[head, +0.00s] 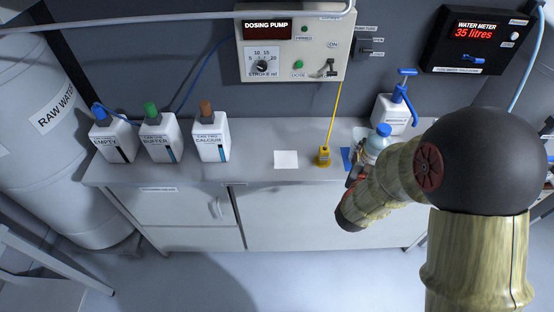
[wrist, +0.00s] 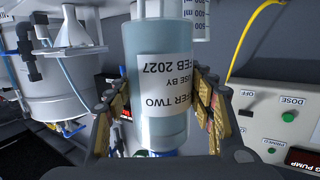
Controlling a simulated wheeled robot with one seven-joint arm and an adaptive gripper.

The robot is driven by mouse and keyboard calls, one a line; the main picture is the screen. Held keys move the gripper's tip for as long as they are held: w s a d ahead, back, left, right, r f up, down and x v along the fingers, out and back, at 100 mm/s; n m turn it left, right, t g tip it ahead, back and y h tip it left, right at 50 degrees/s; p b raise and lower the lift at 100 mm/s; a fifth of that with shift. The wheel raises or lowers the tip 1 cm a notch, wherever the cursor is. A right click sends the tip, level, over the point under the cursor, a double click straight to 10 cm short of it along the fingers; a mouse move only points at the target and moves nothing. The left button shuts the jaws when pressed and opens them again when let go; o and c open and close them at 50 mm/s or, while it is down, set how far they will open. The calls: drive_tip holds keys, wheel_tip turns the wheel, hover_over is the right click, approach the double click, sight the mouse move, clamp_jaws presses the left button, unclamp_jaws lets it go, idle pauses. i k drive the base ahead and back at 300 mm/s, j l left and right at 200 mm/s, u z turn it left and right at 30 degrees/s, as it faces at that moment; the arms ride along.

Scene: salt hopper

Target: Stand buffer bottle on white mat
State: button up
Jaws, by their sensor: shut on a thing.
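My gripper (wrist: 161,95) is shut on the buffer bottle (wrist: 158,40), a clear bottle of pale blue liquid with a white label. The label reads partly "ER TWO" and "FEB 2027", upside down in the wrist view. In the head view the bottle (head: 376,146) looks upright, blue cap on top, at the right part of the counter. My arm hides its lower part, so I cannot tell whether it touches the counter. The white mat (head: 286,159) lies flat and empty on the counter, left of the bottle.
A yellow plug-like fitting (head: 323,157) on a yellow cable stands between mat and bottle. A blue patch (head: 346,158) lies beside the bottle. A white pump bottle (head: 391,112) stands behind it. Three labelled containers (head: 158,140) stand at left. The dosing pump (head: 292,50) hangs above.

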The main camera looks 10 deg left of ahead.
sight(286, 159)
drive_tip(key=j+z, duration=0.1)
drive_tip(key=j, duration=0.8)
drive_tip(key=k+j+z, duration=0.15)
drive_tip(key=j, duration=0.75)
